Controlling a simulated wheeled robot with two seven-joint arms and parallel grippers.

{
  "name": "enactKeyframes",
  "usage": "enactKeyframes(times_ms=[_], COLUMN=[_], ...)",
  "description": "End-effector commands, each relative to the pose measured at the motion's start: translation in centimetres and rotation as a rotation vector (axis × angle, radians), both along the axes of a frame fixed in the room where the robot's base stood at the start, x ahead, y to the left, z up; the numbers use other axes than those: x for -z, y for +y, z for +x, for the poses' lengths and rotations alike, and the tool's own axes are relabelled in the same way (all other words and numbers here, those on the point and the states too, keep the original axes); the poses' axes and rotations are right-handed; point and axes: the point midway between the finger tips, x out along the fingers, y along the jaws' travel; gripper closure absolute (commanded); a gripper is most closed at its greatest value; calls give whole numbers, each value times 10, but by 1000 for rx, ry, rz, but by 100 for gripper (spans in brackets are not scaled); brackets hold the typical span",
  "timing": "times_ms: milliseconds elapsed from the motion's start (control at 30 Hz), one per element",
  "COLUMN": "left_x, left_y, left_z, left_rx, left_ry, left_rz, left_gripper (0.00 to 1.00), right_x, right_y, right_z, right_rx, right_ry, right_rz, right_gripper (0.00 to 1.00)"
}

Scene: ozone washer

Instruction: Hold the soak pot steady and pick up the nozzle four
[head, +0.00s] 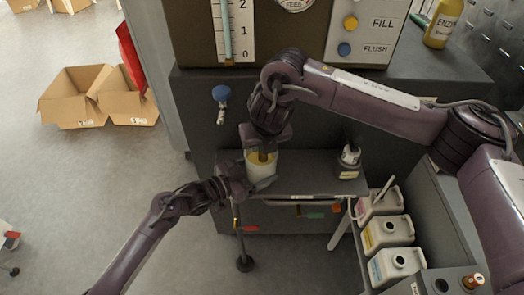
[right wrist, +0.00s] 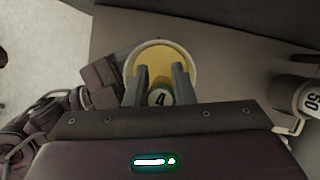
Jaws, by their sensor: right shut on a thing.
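The soak pot (head: 262,168) is a pale round pot with yellow inside, standing on the dark grey cart shelf. In the right wrist view its rim and yellow inside (right wrist: 160,58) show from above. My right gripper (right wrist: 160,82) points down over the pot and is shut on nozzle four (right wrist: 160,97), whose round pale end bears a 4. The nozzle's lower part is hidden. My left gripper (head: 252,183) comes in from the left at the pot's side, with a finger along its near side. Its grip on the pot is partly hidden.
A black-and-white item (head: 349,156) stands at the shelf's right end; a similar item marked 50 (right wrist: 309,98) shows in the wrist view. Several white jugs (head: 388,233) stand lower right. The washer cabinet (head: 195,110) rises behind. Open boxes (head: 75,97) lie far left.

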Motion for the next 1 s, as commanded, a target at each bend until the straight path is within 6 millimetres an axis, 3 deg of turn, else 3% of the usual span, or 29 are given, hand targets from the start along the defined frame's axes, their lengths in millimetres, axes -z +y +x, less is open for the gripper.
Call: enactKeyframes(times_ms=[400,933,967,1000], left_x=[-1,-1,-1,-1], left_y=[0,0,0,0], left_z=[0,0,0,0], left_rx=[0,0,0,0], left_ry=[-2,-2,-2,-2], left_rz=[-1,-1,-1,-1], left_gripper=[39,39,25,20], right_x=[-31,-37,-37,-37], right_y=[0,0,0,0], right_z=[0,0,0,0], right_rx=[-1,-1,-1,-1], right_ry=[0,0,0,0], right_rz=[0,-1,-1,-1], right_gripper=[100,100,100,100])
